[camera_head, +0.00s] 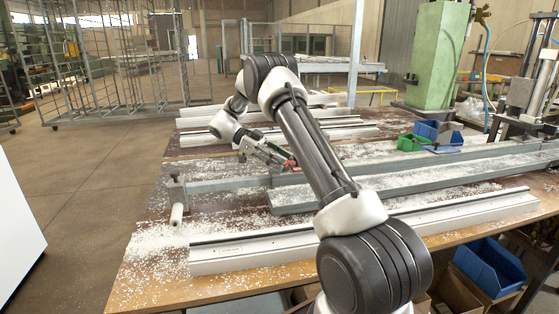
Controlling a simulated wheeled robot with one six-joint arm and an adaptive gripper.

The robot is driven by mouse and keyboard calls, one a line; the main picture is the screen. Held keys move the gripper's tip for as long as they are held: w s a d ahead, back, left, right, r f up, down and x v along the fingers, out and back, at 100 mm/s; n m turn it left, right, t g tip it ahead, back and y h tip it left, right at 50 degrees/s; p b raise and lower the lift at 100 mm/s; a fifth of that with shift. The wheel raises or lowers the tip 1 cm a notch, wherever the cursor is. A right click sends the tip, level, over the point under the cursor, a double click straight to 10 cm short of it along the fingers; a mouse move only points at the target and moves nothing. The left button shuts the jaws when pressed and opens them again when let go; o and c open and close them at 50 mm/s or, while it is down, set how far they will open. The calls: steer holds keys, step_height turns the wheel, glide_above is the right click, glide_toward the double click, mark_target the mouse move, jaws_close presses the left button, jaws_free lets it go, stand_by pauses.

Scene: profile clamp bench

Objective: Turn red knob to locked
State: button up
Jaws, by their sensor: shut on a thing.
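The red knob (290,165) shows as a small red patch at the middle of the workbench, on the grey metal profile clamp (228,184). My gripper (284,161) is at the red knob, with its fingers shut on it. My arm link passes close on the right and hides part of the bench behind it. The knob is small and partly covered by the fingers, so its exact angle and any locked marking cannot be made out.
White profiles (240,256) lie along the front and back of the wooden bench (150,283). White shavings cover much of the top. Green (407,143) and blue (447,146) bins stand at the back right. A green column (437,55) rises behind.

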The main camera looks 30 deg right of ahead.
steer(key=shift+y, duration=0.3)
steer(key=o, duration=0.7)
